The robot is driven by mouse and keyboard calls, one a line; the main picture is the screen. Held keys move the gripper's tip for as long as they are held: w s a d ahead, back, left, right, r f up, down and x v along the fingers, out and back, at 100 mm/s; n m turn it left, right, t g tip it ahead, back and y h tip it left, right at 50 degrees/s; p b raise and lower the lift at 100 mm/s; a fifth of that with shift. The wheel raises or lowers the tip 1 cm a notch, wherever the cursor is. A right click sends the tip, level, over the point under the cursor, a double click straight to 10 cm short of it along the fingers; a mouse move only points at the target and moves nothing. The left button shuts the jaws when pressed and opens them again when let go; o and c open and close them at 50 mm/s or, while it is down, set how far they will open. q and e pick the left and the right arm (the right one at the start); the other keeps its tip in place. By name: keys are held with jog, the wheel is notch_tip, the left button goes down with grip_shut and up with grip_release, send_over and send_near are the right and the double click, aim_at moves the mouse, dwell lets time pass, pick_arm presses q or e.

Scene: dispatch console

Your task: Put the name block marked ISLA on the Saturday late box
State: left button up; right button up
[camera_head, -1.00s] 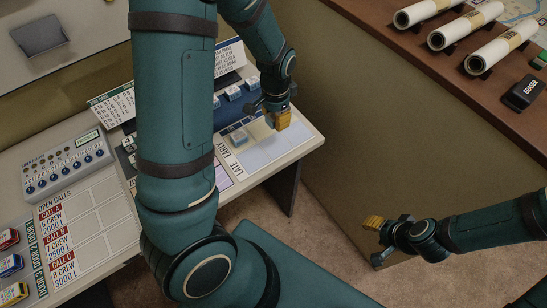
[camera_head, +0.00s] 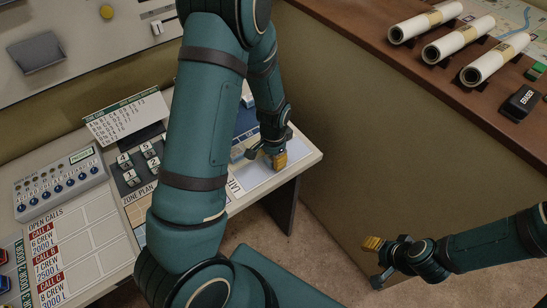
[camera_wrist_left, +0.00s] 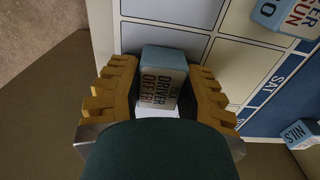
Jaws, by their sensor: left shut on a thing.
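My left gripper (camera_head: 279,159) is low over the pale right end of the planning board (camera_head: 258,181), near the desk's right corner. In the left wrist view its yellow fingers (camera_wrist_left: 160,100) are shut on a blue-and-white name block (camera_wrist_left: 162,77). The block's text reads "DRIVER OFF FRI" under a partly hidden name ending in "LA". The block is hidden in the head view.
Other name blocks stand on the board: one marked "SUN" (camera_wrist_left: 290,16) and one marked NILS (camera_wrist_left: 302,133). A switch box (camera_head: 60,183) and an open calls chart (camera_head: 78,240) lie left.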

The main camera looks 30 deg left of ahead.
pick_arm(q)
jog(key=shift+f, duration=0.15)
jog(key=o, duration=1)
jog(key=shift+c, duration=0.2)
